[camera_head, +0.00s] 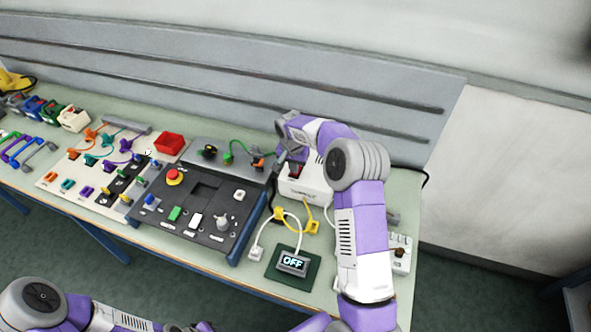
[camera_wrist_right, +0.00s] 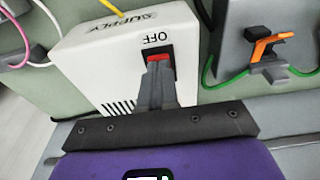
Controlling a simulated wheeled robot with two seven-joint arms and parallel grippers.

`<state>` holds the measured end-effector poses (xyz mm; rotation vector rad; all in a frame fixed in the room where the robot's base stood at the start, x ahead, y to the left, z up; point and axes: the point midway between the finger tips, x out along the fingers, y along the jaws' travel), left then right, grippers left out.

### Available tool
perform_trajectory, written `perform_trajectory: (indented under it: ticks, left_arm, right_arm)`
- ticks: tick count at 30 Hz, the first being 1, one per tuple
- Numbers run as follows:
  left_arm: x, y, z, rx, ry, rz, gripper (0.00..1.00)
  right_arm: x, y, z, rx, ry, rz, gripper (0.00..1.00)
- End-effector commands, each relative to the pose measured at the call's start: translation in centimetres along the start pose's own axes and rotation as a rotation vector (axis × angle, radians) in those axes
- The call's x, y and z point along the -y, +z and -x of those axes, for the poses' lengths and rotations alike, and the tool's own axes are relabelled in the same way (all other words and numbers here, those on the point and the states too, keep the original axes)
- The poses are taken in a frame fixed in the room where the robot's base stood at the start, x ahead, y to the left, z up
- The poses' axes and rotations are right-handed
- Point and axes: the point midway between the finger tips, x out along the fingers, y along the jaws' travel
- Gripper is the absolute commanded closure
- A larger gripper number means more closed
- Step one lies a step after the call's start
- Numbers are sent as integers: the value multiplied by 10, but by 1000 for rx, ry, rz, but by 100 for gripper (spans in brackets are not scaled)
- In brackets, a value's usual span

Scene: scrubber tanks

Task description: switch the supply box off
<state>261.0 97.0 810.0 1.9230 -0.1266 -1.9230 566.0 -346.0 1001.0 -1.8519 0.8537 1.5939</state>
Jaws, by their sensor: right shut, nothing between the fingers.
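The supply box (camera_head: 312,187) is a white box at the back right of the bench, partly hidden by my right arm. In the right wrist view the supply box (camera_wrist_right: 95,65) shows its SUPPLY label and a red rocker switch (camera_wrist_right: 160,58) beside the word OFF. My right gripper (camera_wrist_right: 157,76) is shut and empty, its fingertips at the switch and covering part of it. I cannot tell if they touch it. In the head view the right gripper (camera_head: 297,170) is over the box. A small display (camera_head: 293,262) reads OFF. My left gripper is out of view.
A dark control panel (camera_head: 205,205) with a red knob stands left of the box. Yellow and white cables (camera_head: 312,214) run in front of the box. An orange clip and green wire (camera_wrist_right: 265,50) lie close beside it. A white socket block (camera_head: 401,252) is at the right.

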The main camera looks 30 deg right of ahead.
Motion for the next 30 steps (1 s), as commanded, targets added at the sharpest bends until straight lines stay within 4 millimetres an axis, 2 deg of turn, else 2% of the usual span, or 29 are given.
perform_trajectory:
  ticks: [9,14,30]
  left_arm:
    - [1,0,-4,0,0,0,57]
    - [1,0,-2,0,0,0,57]
    - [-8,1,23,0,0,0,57]
  right_arm:
    - [0,1,-6,-1,0,0,100]
    - [0,0,-2,-1,0,0,100]
    - [0,-6,39,-2,0,1,100]
